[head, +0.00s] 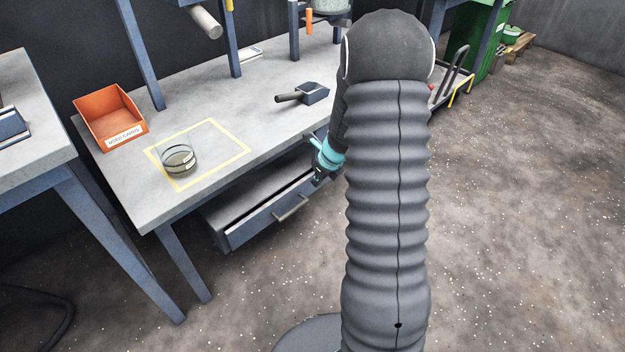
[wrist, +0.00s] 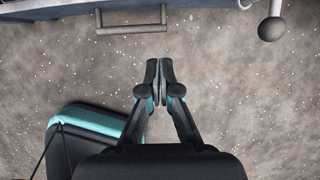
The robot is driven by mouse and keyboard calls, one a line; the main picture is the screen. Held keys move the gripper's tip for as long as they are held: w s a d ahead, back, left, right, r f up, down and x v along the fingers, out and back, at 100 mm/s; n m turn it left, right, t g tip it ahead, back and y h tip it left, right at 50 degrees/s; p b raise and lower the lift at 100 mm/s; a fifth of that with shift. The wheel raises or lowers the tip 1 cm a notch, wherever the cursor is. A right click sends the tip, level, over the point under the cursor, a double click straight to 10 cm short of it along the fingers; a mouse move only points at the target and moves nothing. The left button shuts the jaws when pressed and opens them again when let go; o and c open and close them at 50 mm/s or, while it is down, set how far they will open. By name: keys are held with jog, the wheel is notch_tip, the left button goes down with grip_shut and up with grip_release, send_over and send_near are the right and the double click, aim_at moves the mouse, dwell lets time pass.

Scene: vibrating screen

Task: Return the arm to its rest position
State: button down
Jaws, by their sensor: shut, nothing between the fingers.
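My gripper (wrist: 160,72) is shut and empty in the wrist view, its two fingertips together above the speckled floor. In the head view my gripper (head: 318,180) shows small beside the front edge of the workbench, right of the open drawer. My own ribbed grey arm rises through the middle of the head view and hides part of the bench and floor behind it.
The workbench (head: 120,178) carries an orange bin (head: 108,118), a glass dish (head: 178,160) inside a yellow taped square, and a scoop (head: 305,94). An open drawer (head: 262,222) juts out below the bench; its handle (wrist: 132,27) shows in the wrist view.

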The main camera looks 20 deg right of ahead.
jog(key=shift+s+r, duration=0.1)
jog(key=shift+r, duration=0.1)
jog(key=s+a+n+g+y, duration=0.1)
jog(key=s+a+n+g, duration=0.15)
jog(key=s+n, duration=0.45)
jog(key=s+a+r+n+t+h, duration=0.1)
jog(key=s+a+r+n, duration=0.3)
jog(key=s+r+n, duration=0.3)
jog(key=s+a+r+n+t, duration=0.1)
jog(key=s+a+r+n, duration=0.3)
jog(key=s+r+n, duration=0.3)
jog(key=s+a+r+n+t+h, duration=0.1)
jog(key=s+a+r+n, duration=0.3)
jog(key=s+r+n, duration=0.4)
jog(key=shift+a+r+n+t+h, duration=0.4)
jog(key=shift+r+n, duration=1.1)
jog(key=shift+r, duration=1.35)
jog(key=shift+d, duration=0.15)
